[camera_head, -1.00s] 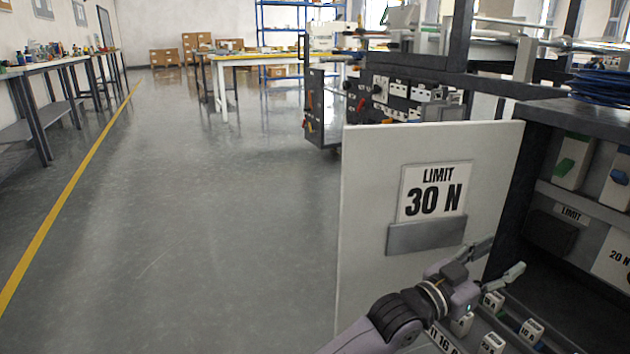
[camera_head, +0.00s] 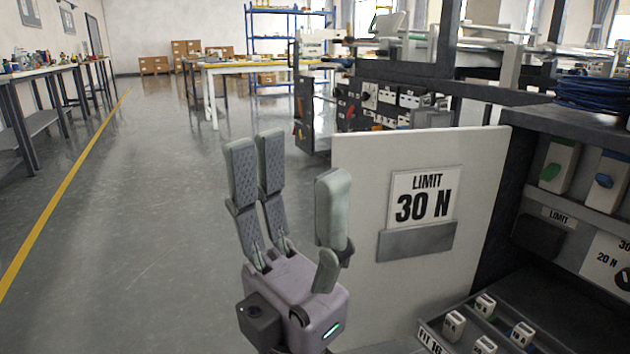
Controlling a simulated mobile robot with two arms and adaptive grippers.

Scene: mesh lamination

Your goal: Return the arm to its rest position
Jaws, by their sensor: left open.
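My left gripper (camera_head: 293,185) stands upright in the middle of the camera_head view, fingers pointing up. Two grey fingers are on its left side and one on its right, spread apart with nothing between them. It is open and empty, in front of the floor and the left edge of the white panel. The white panel (camera_head: 350,290) carries a "LIMIT 30 N" sign (camera_head: 425,196). My right gripper does not show.
A dark cabinet (camera_head: 490,235) at the right has green and blue switches and a lower tray (camera_head: 432,338) with several small white blocks. A machine (camera_head: 375,105) and yellow-edged table (camera_head: 225,68) stand farther back. The grey floor (camera_head: 150,220) at left is clear.

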